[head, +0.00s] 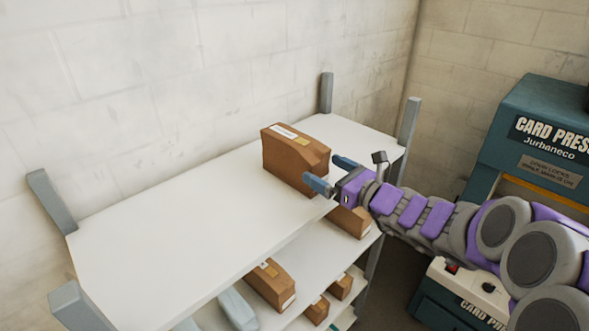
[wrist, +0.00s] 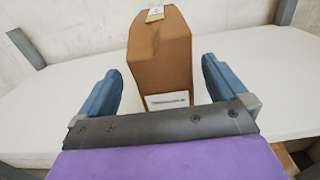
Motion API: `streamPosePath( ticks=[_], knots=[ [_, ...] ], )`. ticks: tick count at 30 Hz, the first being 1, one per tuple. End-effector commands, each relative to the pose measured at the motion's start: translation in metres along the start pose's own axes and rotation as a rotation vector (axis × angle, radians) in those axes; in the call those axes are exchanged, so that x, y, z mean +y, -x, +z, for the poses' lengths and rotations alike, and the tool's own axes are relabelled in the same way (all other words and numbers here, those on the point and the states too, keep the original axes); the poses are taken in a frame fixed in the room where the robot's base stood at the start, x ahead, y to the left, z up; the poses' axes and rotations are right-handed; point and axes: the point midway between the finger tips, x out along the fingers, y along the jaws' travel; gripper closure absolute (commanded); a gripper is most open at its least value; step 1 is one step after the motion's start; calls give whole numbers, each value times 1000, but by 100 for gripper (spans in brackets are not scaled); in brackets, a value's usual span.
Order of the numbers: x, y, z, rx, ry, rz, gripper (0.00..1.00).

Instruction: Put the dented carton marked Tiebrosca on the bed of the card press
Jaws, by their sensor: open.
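A brown carton (head: 292,157) with a dented, uneven top stands on the white top shelf near its right end. It has a white label and a yellowish tag on top; the print is too small to read. In the wrist view the carton (wrist: 160,62) stands between the two blue fingers. My gripper (head: 332,173) is open, its fingers on either side of the carton's near end with gaps, not touching it. The card press (head: 530,160) is a teal machine at the right, lettered "CARD PRESS Jurbaneco". Its bed is mostly hidden behind my arm.
The white shelf unit (head: 160,235) has grey corner posts, one (head: 409,121) close to my gripper. Lower shelves hold several more brown cartons (head: 270,287) and a grey-blue item (head: 237,308). The top shelf's left part is clear. A block wall stands behind.

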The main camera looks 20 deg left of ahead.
Motion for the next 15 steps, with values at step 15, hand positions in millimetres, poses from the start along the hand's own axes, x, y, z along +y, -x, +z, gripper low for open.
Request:
streamPosePath(
  ticks=[15],
  knots=[
    [-3,-48,-3,-3,-1,0,0]
  ],
)
